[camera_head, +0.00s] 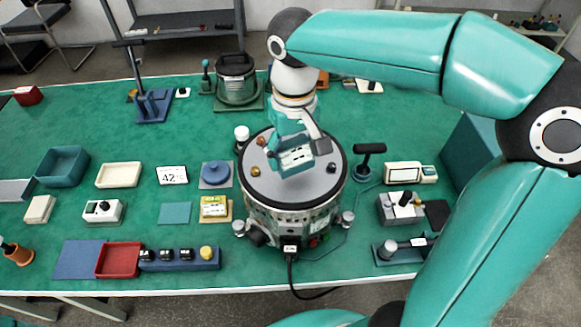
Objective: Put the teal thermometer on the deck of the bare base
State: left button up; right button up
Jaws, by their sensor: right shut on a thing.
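My right gripper (297,148) reaches down from the upper right and is shut on a teal thing with a pale, marked face (295,157), which looks like the teal thermometer. It is over the grey round deck (290,194) of a large drum-shaped base (292,222) in the middle of the table. I cannot tell whether the thermometer touches the deck. The fingers and wrist hide part of it. Small brass-coloured knobs (256,171) and a dark knob (332,167) stand near the deck's rim. My left gripper is not in view.
Left of the drum are a white card reading 42 (172,175), a blue disc (216,173) and a red tray (119,260). A dark-lidded pot (236,78) stands behind. A black-topped stand (369,158) is close on the right. A cable runs off the front edge.

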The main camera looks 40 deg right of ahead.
aim_at(293, 168)
jog(key=shift+f, duration=2.25)
jog(key=shift+f, duration=0.1)
jog(key=o, duration=1.3)
jog(key=shift+o, duration=0.2)
notch_tip(293, 168, up, 12)
jog(key=shift+r+p, duration=0.15)
jog(key=shift+p, duration=0.2)
